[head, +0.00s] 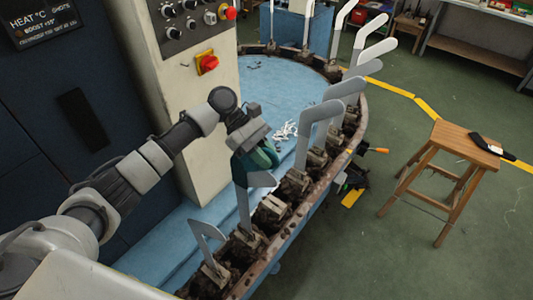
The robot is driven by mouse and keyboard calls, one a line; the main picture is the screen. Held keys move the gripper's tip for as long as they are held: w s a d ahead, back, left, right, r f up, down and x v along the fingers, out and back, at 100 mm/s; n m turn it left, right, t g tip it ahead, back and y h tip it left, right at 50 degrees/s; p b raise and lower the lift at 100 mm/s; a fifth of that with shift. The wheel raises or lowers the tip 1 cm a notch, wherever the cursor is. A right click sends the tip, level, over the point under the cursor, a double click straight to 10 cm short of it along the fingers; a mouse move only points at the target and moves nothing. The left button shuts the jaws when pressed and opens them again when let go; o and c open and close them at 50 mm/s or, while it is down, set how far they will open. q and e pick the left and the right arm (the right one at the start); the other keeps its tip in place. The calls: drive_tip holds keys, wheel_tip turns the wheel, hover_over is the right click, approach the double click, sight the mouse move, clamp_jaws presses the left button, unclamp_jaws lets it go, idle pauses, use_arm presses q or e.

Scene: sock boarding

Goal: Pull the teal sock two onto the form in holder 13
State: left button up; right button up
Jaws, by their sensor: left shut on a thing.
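My left gripper (247,140) is shut on the teal sock (262,158), a small dark teal bunch right at its fingers. The sock is at the upper end of a flat grey form (243,205) that stands upright in a holder (246,241) on the curved rail. No holder number can be read. My right gripper is out of view.
A lower bare form (206,240) stands nearer me, and several taller grey forms (320,115) stand farther along the rusty rail (318,183). A control column (200,110) rises at left. A wooden stool (455,140) stands on the open green floor at right.

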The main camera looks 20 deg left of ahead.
sight(266, 177)
use_arm(q)
drive_tip(key=shift+f+b, duration=1.2)
drive_tip(key=shift+f, duration=2.8)
drive_tip(key=o, duration=0.8)
drive_tip(key=b+v, duration=0.3)
drive_tip(key=v, duration=0.6)
drive_tip(key=shift+w+a+r+b, duration=0.1)
drive_tip(key=shift+w+a+b, duration=0.1)
drive_tip(key=shift+a+b, duration=0.15)
drive_tip(key=shift+w+a+r, duration=0.1)
drive_tip(key=shift+a+r, duration=0.35)
